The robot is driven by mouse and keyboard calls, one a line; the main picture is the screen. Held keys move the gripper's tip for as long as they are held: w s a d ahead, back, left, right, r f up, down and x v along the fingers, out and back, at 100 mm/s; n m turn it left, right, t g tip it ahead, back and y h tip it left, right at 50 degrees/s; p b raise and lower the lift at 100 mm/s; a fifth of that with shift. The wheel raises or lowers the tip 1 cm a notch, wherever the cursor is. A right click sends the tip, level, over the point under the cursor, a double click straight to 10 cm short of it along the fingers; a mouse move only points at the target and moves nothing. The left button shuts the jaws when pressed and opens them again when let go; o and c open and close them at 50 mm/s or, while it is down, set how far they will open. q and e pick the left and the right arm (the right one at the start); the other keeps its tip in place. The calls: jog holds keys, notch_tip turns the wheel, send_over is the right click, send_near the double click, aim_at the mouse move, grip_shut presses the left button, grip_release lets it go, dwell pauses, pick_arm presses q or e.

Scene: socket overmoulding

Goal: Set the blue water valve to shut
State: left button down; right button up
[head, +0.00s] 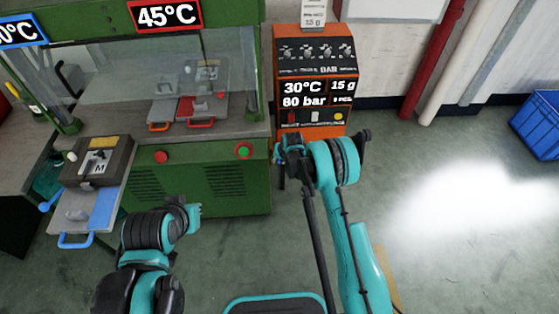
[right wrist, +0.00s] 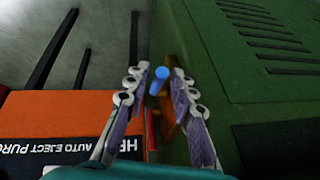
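The blue water valve's handle (right wrist: 159,78) shows in the right wrist view as a short blue stub in front of a brass-coloured part (right wrist: 173,100), beside the green machine's side. My right gripper (right wrist: 160,72) is open, with one finger on each side of the blue handle. I see gaps beside it, so the fingers do not look closed on it. In the head view my right gripper (head: 281,165) is low between the green machine and the orange unit, and mostly hidden by my own arm. My left gripper (head: 190,212) is at the lower left, its fingers not clear.
The green machine (head: 200,190) stands left and the orange control unit (head: 312,120) right of it. A tray with a blue handle (head: 75,241) juts out at the left. A blue crate (head: 538,125) stands at the far right. The floor (head: 450,250) on the right is clear.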

grip_shut()
jog(key=shift+w, duration=0.1)
jog(key=shift+w+r+g, duration=0.4)
jog(key=shift+r+g, duration=0.1)
jog(key=shift+g, duration=0.55)
jog(key=shift+w+r+g, duration=0.35)
jog(key=shift+r+g, duration=0.15)
jog(key=shift+g, duration=0.55)
jog(key=shift+o, duration=2.4)
grip_release()
jog(key=shift+r, duration=0.1)
